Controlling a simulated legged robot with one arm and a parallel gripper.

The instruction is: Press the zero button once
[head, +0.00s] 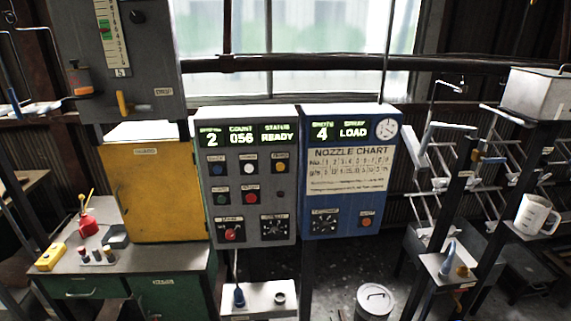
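A grey control panel (262,223) stands in the middle of the head view. Its green display (243,137) reads 2, COUNT 056 and STATUS READY. A green button (220,197) and a red button (251,195) sit in the row beneath. The button labels are too small to read, so I cannot tell which is the zero button. A red knob (231,235) and a dark dial (274,228) are lower down. My gripper is not in view.
A blue panel (394,205) with a nozzle chart and an orange button (366,221) adjoins on the right. A yellow cabinet (155,195) stands left. A bin (374,302) and racks (465,190) are right.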

